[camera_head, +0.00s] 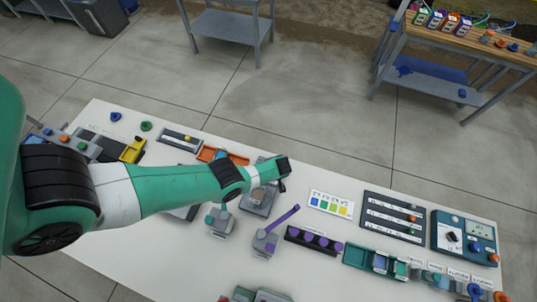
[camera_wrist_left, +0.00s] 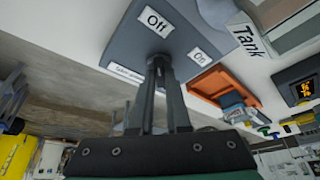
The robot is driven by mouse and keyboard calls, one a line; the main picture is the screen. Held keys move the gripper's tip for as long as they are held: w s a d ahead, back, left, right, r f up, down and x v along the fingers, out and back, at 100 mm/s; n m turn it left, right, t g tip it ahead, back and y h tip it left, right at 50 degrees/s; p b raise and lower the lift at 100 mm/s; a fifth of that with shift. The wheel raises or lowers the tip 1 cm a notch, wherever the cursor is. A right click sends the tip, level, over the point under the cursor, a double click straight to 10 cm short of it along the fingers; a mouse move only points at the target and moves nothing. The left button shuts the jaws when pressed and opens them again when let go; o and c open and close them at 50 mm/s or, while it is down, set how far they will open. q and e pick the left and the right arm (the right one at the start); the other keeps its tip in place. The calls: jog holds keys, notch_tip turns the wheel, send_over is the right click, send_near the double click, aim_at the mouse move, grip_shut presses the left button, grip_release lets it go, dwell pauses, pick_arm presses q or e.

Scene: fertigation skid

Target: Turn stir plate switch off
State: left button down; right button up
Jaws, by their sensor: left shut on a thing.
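The stir plate is a grey box with white "Off" and "On" labels. In the left wrist view its grey face (camera_wrist_left: 185,25) fills the top middle, with the "Off" label (camera_wrist_left: 156,22) near the "On" label (camera_wrist_left: 200,56). My left gripper (camera_wrist_left: 158,68) has its fingertips together at the plate's face between and below these labels, shut on the switch. The fingers hide the switch, so its position cannot be told. In the head view the plate (camera_head: 254,208) is partly hidden under my left wrist. My right gripper is not in view.
An orange tray (camera_wrist_left: 212,86) lies close beside the plate. A grey device with a purple lever (camera_head: 284,217) and several other panels crowd the white table (camera_head: 170,255). A white card with coloured squares (camera_head: 331,204) lies to the right.

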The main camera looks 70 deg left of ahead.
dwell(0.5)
pick_arm(q)
jog(key=c, duration=0.9)
grip_release()
jog(key=shift+r, duration=0.1)
jog(key=p+v, duration=1.1)
jog(key=shift+d+r, duration=0.1)
jog(key=shift+r, duration=0.1)
